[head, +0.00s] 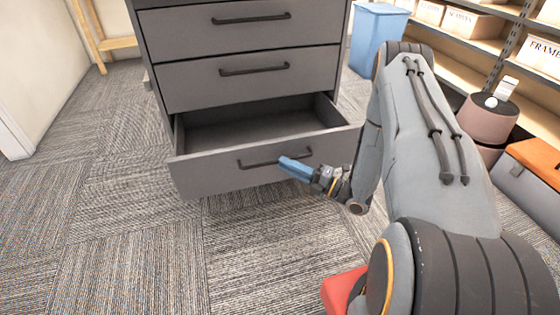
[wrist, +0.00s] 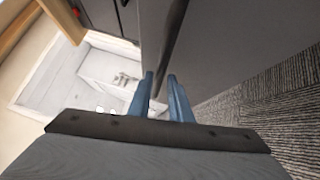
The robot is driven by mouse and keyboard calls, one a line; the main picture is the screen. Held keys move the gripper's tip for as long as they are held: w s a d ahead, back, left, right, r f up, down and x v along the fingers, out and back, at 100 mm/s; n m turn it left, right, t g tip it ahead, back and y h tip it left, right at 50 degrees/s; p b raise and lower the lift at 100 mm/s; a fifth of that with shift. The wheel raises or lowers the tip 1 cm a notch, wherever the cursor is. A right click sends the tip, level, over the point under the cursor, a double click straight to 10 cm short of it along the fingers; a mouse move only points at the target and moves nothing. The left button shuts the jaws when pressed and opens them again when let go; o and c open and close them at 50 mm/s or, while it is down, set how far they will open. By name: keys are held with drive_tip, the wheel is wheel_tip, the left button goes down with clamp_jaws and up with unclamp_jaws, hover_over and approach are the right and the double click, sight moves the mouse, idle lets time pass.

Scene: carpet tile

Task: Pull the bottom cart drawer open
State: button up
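The grey cart (head: 245,60) stands at the upper middle of the head view. Its bottom drawer (head: 215,175) is pulled out, and its empty-looking inside shows behind the front panel. The dark bar handle (head: 258,164) runs across that front. My gripper (head: 286,162) reaches in from the right, its blue fingers over the right part of the handle. In the wrist view the fingers (wrist: 161,80) lie on either side of the dark handle bar (wrist: 172,40), close against it. The far finger's contact is partly hidden.
The two drawers above, the upper (head: 250,20) and the middle (head: 250,75), are closed. A blue bin (head: 375,40) stands behind at right, near shelves with boxes (head: 472,22). A red object (head: 340,290) shows at bottom. Carpet (head: 120,240) in front and left is clear.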

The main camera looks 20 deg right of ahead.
drive_tip(key=v, duration=0.4)
drive_tip(key=shift+p, duration=0.35)
drive_tip(key=shift+f, duration=0.1)
